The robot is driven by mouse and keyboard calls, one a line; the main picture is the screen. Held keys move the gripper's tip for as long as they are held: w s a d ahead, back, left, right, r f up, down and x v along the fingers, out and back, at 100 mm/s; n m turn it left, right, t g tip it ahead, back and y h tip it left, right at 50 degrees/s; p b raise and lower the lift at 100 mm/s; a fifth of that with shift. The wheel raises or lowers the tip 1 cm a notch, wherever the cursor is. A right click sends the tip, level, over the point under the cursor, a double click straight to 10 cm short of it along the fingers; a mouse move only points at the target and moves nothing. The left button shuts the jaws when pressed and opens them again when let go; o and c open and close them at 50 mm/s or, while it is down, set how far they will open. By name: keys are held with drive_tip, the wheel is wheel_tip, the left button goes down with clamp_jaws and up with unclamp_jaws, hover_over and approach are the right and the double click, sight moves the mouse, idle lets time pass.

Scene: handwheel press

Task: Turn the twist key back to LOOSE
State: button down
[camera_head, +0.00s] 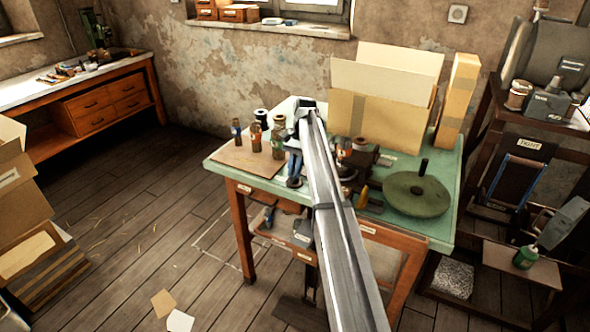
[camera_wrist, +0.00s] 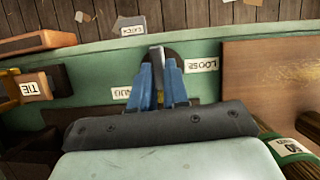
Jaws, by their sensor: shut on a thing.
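In the wrist view, the blue fingers of my gripper (camera_wrist: 160,78) are shut on the twist key (camera_wrist: 157,57), a narrow grey metal bar between them. A dark round base shows behind the key. An upside-down LOOSE label (camera_wrist: 201,64) is close to the right of the key. A partly hidden label that seems to read SNUG (camera_wrist: 121,93) is to the left of the fingers. In the head view, my gripper (camera_head: 294,165) is low over the left part of the green table, and my arm hides much of the spot. The key is not clear there.
A brown board (camera_wrist: 270,75) lies right of the key in the wrist view. A TIE label (camera_wrist: 30,88) is at left.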

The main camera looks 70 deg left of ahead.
drive_tip(key=shift+f, duration=0.2)
drive_tip(key=c, duration=1.1)
unclamp_jaws()
drive_tip(key=shift+r, duration=0.1)
